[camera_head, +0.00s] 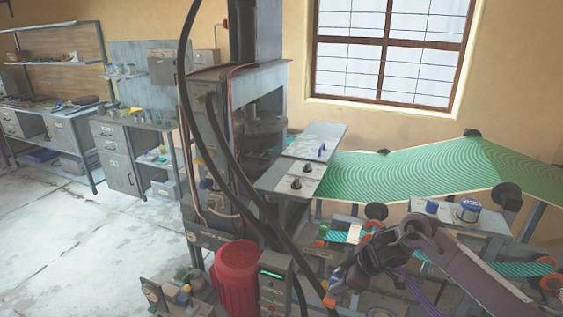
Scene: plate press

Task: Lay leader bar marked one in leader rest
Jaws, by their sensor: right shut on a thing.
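My right gripper (335,288) is at the lower middle, reached by my purple-grey arm from the right. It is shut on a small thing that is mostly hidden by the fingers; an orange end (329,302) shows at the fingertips. It could be the leader bar, but I can read no mark on it. Behind the gripper, a teal patterned strip (337,236) with orange ends and a pale piece lies on the frame. I cannot tell which part is the leader rest. My left gripper is not in view.
A press (262,120) with dark hoses stands at the centre. A red motor (236,275) and a control box (275,282) are left of the gripper. A green patterned sheet (400,176) spans the right. Blue containers (469,209) stand on a ledge. Open floor lies left.

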